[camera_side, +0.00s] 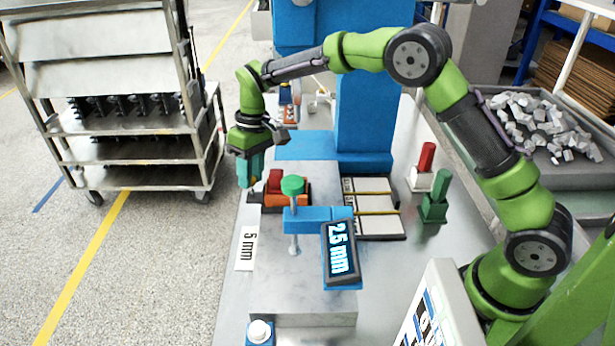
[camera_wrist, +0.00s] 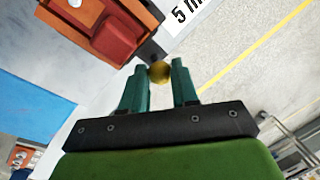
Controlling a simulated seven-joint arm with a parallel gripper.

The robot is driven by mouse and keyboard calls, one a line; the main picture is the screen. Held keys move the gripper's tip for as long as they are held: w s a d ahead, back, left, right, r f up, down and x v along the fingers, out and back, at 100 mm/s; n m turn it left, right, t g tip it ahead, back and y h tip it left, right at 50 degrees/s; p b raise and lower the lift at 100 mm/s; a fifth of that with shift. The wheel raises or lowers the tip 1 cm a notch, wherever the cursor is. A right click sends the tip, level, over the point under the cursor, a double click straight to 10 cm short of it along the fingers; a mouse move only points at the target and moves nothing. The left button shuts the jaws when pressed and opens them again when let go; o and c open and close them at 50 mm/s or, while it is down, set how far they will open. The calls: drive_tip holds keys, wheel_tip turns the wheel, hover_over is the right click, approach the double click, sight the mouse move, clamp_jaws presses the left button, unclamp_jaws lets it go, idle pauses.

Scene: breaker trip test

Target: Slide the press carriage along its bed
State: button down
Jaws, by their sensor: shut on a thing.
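The press carriage (camera_side: 274,199) is an orange and red block on the grey bed (camera_side: 300,292) in the side view. It also shows at the top left of the wrist view (camera_wrist: 108,36). A short dark rod sticks out of it and ends in a round brass knob (camera_wrist: 159,72). My gripper (camera_side: 249,180) is at the carriage's left end in the side view, pointing down. In the wrist view its teal fingertips (camera_wrist: 163,73) stand on both sides of the brass knob, shut on it. The side view hides the knob behind the fingers.
A blue bracket (camera_side: 306,218) with a green-topped pin (camera_side: 292,186) stands close to the carriage. A display (camera_side: 341,252) reads 2.5 mm. A "5 mm" label (camera_side: 247,249) lies left of the bed. Red (camera_side: 424,168) and green (camera_side: 436,197) posts stand at right.

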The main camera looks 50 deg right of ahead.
drive_tip(key=shift+w+d, duration=0.5)
drive_tip(key=c, duration=0.9)
unclamp_jaws()
drive_tip(key=shift+o, duration=0.2)
drive_tip(key=d+r, duration=0.3)
drive_tip(key=r, duration=1.3)
drive_tip(key=shift+w+r, duration=0.25)
drive_tip(key=shift+r, duration=0.05)
